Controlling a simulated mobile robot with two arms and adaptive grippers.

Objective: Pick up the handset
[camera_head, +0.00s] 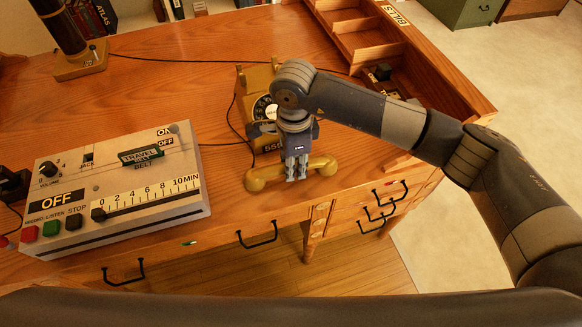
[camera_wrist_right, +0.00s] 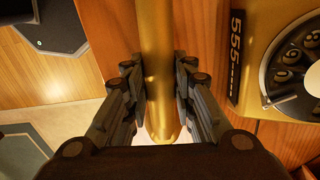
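The yellow handset (camera_head: 322,166) lies crosswise at the desk's front edge, in front of the yellow rotary telephone (camera_head: 250,78). My right gripper (camera_head: 297,176) points down over the middle of the handset and hides that part. In the right wrist view the handset's bar (camera_wrist_right: 156,40) runs between the two fingers of my right gripper (camera_wrist_right: 161,95). The fingers sit close against both sides of the bar and look shut on it. I cannot tell whether the handset touches the desk. The telephone's dial (camera_wrist_right: 296,75) is to the right there. My left gripper is not in view.
A beige machine (camera_head: 120,185) with buttons and a slider stands on the left of the desk. A wooden organiser (camera_head: 362,42) is at the back right. A lamp base (camera_head: 82,62) stands at the back left. Dark cords cross the desk. Drawer handles (camera_head: 258,236) stick out below the front edge.

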